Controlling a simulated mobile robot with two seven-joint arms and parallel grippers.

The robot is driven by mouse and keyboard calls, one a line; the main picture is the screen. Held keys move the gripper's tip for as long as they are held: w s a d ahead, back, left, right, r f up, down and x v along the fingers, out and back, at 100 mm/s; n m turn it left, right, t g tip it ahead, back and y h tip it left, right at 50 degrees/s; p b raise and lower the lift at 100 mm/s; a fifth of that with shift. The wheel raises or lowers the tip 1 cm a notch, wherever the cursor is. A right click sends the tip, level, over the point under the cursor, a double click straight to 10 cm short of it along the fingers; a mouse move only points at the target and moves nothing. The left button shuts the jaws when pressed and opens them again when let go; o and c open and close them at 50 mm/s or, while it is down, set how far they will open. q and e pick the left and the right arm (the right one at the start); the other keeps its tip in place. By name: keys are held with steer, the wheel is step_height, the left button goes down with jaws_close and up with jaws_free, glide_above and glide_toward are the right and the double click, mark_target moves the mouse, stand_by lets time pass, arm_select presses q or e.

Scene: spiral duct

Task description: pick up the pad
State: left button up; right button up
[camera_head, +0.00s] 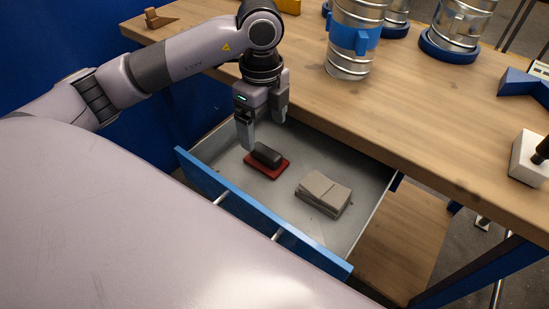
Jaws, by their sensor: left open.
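An open drawer (225,154) under the workbench holds two items. One is a dark, rounded block (266,153) lying on a flat red pad (268,170), toward the drawer's back left. The other is a grey-beige stack of folded flat pieces (323,192) to its right. I cannot tell for sure which one is the task's pad. My left gripper (264,132) points down over the drawer, its fingers apart and empty, just above and behind the dark block. It appears clear of both items. My right gripper is out of view.
The drawer's blue front (255,212) has a bar handle. The wooden benchtop (420,120) overhangs the drawer's back. On it stand metal duct pieces (355,35) with blue bands, a wooden piece (160,18), blue blocks (522,84) and a white block with a dark knob (528,158).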

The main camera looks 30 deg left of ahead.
mark_target(265, 150)
arm_select(q)
steer(key=f, duration=0.7)
steer(key=shift+s+d, duration=0.2)
steer(key=shift+s, duration=0.15)
steer(key=c, duration=1.2)
